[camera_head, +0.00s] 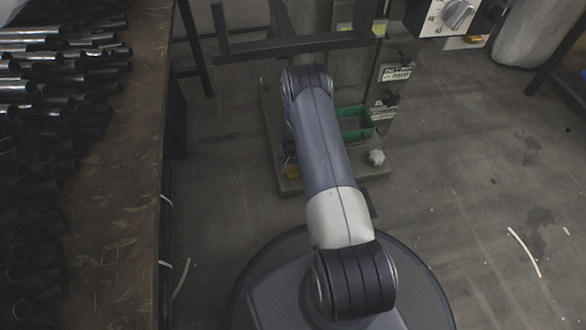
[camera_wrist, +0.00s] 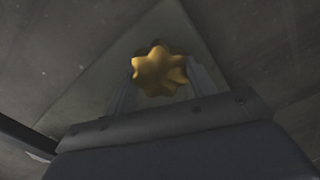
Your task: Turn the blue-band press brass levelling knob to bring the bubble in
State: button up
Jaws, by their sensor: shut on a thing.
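The brass levelling knob (camera_wrist: 160,72) is star-shaped and shows in the wrist view, above a pale triangular base corner. My gripper (camera_wrist: 161,84) has one finger on each side of the knob and is shut on it. In the head view my own arm reaches to the press (camera_head: 270,140) and hides the gripper. No blue band and no bubble can be made out.
A workbench (camera_head: 125,200) with many dark metal tubes (camera_head: 55,80) runs along the left. A green tray (camera_head: 354,122) and a white crumpled scrap (camera_head: 376,157) are at the press, right of my arm. A control box (camera_head: 445,17) hangs at top right. The right floor is mostly clear.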

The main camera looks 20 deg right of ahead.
aim_at(293, 170)
jog(key=shift+n, duration=1.7)
jog(key=o, duration=1)
notch_tip(293, 170, up, 11)
jog(key=p, duration=0.4)
jog(key=shift+f+p, duration=0.1)
jog(key=shift+p, duration=0.25)
notch_tip(293, 170, down, 11)
jog(key=b, duration=0.4)
jog(key=shift+b, duration=0.35)
